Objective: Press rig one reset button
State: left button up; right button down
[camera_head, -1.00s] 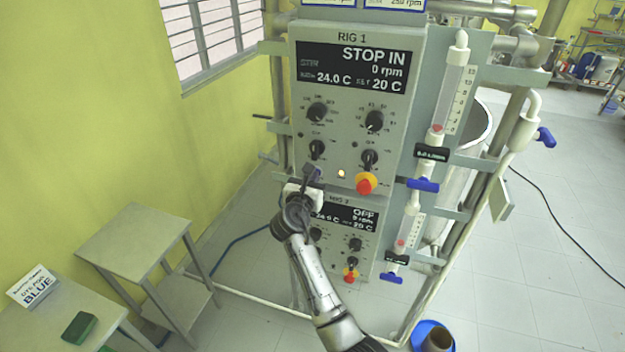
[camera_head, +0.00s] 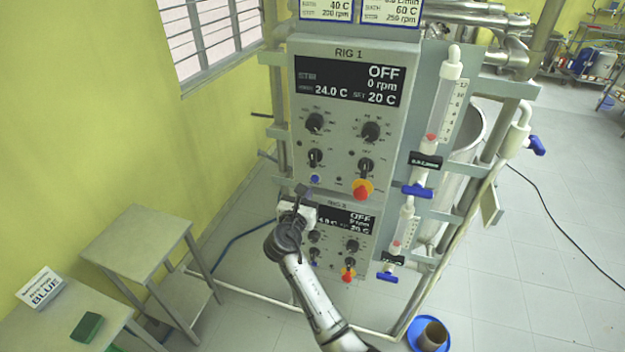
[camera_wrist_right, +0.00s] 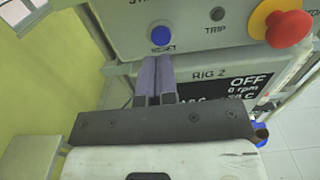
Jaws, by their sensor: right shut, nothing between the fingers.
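The Rig 1 panel (camera_head: 350,110) is an upright grey box whose display (camera_head: 348,80) reads OFF, 0 rpm, 24.0 C, set 20 C. Its blue reset button (camera_head: 315,179) is at the lower left of the panel. In the right wrist view the blue button (camera_wrist_right: 161,35) shows just beyond the fingertips, its label partly hidden by them. My right gripper (camera_head: 302,190) is shut and empty, just below the button; a small gap seems to separate them. The closed fingers (camera_wrist_right: 156,62) point at the panel's lower edge. My left gripper is not in view.
A red emergency knob on a yellow base (camera_head: 362,190) and a dark TRIP lamp (camera_wrist_right: 217,14) are right of the button. The Rig 2 panel (camera_head: 335,245) is directly below. Blue-handled valves (camera_head: 417,190) stand to the right. Metal tables (camera_head: 135,238) are at left.

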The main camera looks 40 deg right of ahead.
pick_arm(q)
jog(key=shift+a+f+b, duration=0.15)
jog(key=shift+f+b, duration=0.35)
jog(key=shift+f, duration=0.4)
pick_arm(e)
jog(key=v, duration=0.8)
jog(key=shift+a+f, duration=0.2)
jog(key=shift+a, duration=0.15)
